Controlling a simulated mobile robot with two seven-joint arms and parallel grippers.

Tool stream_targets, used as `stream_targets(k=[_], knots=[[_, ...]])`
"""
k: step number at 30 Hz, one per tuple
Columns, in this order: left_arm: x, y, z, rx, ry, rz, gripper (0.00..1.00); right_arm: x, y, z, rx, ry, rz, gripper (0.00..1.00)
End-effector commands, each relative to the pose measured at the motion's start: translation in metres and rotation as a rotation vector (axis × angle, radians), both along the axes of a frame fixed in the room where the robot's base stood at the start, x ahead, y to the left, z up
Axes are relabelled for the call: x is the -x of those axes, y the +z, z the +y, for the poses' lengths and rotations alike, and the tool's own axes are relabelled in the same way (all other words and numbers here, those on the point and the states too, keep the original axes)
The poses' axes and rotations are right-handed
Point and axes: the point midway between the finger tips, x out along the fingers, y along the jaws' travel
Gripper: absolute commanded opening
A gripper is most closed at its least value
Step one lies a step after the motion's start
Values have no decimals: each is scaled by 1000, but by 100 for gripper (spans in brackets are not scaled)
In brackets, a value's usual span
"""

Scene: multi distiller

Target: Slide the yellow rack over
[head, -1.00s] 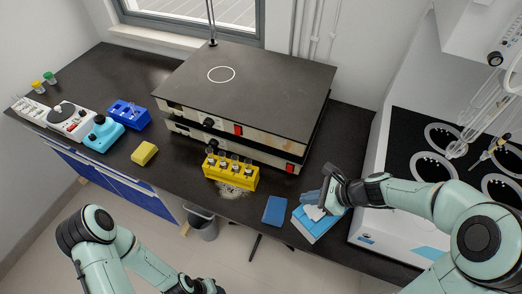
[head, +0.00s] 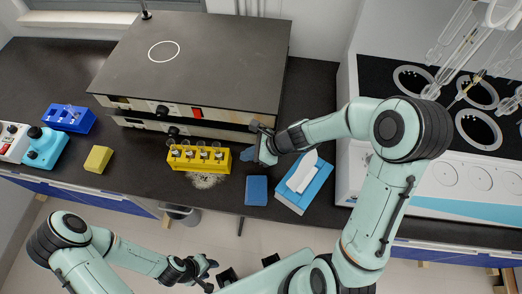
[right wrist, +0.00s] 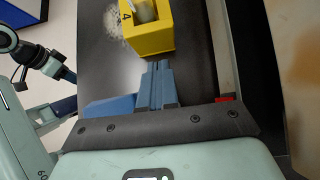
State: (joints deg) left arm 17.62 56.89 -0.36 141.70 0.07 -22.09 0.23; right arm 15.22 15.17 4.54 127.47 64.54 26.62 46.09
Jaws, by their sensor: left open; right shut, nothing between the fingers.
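The yellow rack (head: 199,159) stands on the dark bench in front of the stacked hotplates, with several glass vials in it. A pale powder patch (head: 206,180) lies on the bench just in front of it. My right gripper (head: 248,155) is shut and empty, at the rack's right end. In the right wrist view its blue fingers (right wrist: 157,72) are together and point at the rack's end (right wrist: 147,38), marked 4; I cannot tell if they touch. My left gripper (head: 209,266) is open and empty, low in front of the bench.
A blue pad (head: 257,190) and a blue tissue box (head: 318,186) lie to the right of the rack. A yellow sponge (head: 98,159) and a blue rack (head: 68,118) are to the left. The hotplates (head: 225,60) stand close behind. Bench left of the rack is clear up to the sponge.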

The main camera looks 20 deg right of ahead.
Motion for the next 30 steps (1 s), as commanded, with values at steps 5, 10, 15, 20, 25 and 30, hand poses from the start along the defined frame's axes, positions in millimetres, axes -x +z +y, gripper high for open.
stream_targets(k=[5,10,15,20,25,30], knots=[[-6,8,0,0,-1,-8,43,-14,6,20,-1,3,-6,0],[-6,9,0,1,0,-8,43,-18,5,26,-1,1,-5,0],[-6,8,0,0,-1,-8,43,-18,5,27,-1,1,-5,0],[-6,8,0,0,-1,-8,43,-19,5,28,-1,1,-5,0],[-7,9,0,0,0,-9,43,-32,5,50,-2,8,-6,0],[-10,14,0,0,0,-12,43,-56,6,90,-2,8,-6,0]])
